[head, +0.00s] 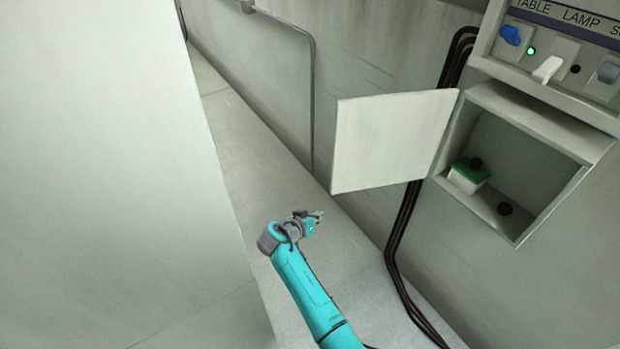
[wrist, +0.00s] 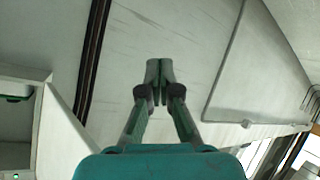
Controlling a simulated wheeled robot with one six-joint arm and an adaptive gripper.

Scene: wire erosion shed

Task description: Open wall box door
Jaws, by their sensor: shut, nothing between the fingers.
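The wall box (head: 520,178) is at the right in the head view, with its pale door (head: 392,142) swung wide open to the left on its left edge. Inside the box are a green and white block (head: 468,176) and dark round knobs or holes. My gripper (head: 318,215) is shut and empty, below and to the left of the door, apart from it.
A switch panel (head: 560,52) with a "TABLE LAMP" label is above the box. Dark cables (head: 400,235) run down the wall beside the box. A large pale block (head: 100,170) fills the left. A strip of floor (head: 262,165) between it and the wall is clear.

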